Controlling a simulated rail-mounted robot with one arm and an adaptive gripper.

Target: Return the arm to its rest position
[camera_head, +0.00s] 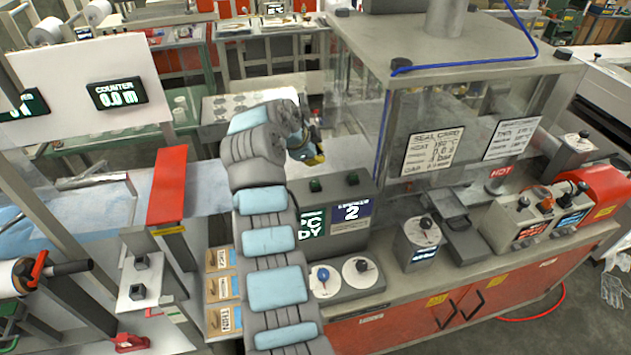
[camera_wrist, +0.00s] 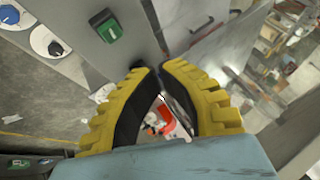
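My gripper (camera_head: 312,157) is at the end of my grey and light-blue arm. In the head view it hangs in front of the clear-walled machine box, above and behind the control box with the green-lettered and blue signs. My arm partly hides it there. In the wrist view my gripper (camera_wrist: 160,75) shows two yellow ribbed fingers with black inner pads. Their tips come together at the top, with a small triangular gap lower down. Nothing is held between them. A grey panel with a green button (camera_wrist: 110,30) is close beyond the left finger.
The clear-walled box (camera_head: 440,120) stands right of my arm. The control box (camera_head: 352,192) is close beside it, with a knob panel (camera_head: 345,290) in front. A red bar (camera_head: 167,185) and small labelled boxes (camera_head: 218,288) lie to the left. A white counter panel stands at upper left.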

